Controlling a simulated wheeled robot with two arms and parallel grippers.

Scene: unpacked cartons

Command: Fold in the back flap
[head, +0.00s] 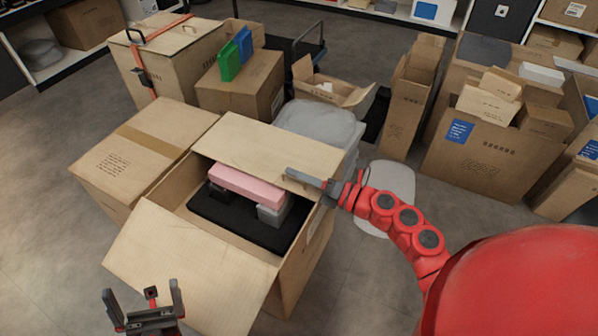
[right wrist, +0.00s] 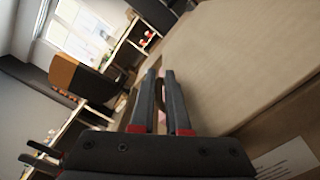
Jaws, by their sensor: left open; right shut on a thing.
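An open carton (head: 294,280) stands in the middle of the head view. Its back flap (head: 258,145) slants over the rear part of the opening. My right gripper (head: 298,176) is at the flap's right front corner, shut on its edge. In the right wrist view the two fingers (right wrist: 160,98) are close together beside a broad cardboard surface (right wrist: 235,65); what lies between them is hard to make out.
Inside the carton, a pink block (head: 246,184) and a grey block (head: 272,209) sit on a black insert (head: 235,218). A closed carton (head: 135,160) stands close on the left. A cloudy plastic bag (head: 318,122) lies behind.

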